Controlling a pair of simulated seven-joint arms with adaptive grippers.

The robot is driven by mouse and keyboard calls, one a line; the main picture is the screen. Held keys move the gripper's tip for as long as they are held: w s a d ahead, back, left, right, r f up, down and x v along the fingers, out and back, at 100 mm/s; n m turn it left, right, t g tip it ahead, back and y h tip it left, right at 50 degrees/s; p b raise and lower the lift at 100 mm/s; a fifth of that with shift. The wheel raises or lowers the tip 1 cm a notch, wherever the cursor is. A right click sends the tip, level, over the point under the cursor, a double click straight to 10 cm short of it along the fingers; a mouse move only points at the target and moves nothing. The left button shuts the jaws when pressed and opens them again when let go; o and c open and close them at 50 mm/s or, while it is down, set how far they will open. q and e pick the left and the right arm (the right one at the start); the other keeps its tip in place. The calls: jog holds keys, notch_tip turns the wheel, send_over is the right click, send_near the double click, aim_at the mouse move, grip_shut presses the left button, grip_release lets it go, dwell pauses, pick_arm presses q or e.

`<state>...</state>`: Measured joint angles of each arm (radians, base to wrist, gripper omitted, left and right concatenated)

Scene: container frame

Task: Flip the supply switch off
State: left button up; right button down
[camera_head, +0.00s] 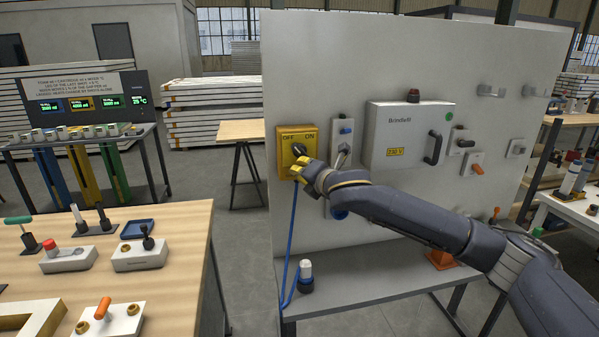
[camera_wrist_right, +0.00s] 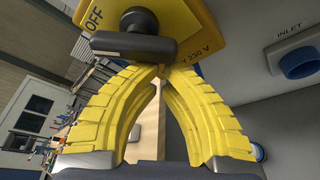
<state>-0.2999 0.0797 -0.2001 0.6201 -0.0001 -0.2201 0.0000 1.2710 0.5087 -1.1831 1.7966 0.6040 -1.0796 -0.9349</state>
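The supply switch is a yellow box (camera_head: 285,143) on the grey panel, marked OFF at its left and ON at its right. Its black rotary knob (camera_head: 299,149) also shows in the right wrist view (camera_wrist_right: 132,45), where the handle lies nearly level across that picture. My right gripper (camera_head: 299,168) is just below the knob. In the right wrist view its yellow fingers (camera_wrist_right: 163,71) come together at the tips, with nothing seen between them. The tips are close by the handle's right end; whether they touch it I cannot tell. My left gripper is not in view.
A blue cable (camera_head: 293,235) hangs below the switch box. A control with a blue button (camera_head: 346,131) and a white 230 V cabinet (camera_head: 395,135) are mounted to the right. A blue inlet (camera_wrist_right: 298,62) is near the gripper. A wooden bench (camera_head: 185,245) with several controls stands left.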

dwell(0.5)
jog(key=a+f, duration=0.3)
jog(key=v, duration=1)
jog(key=shift+s+r, duration=0.25)
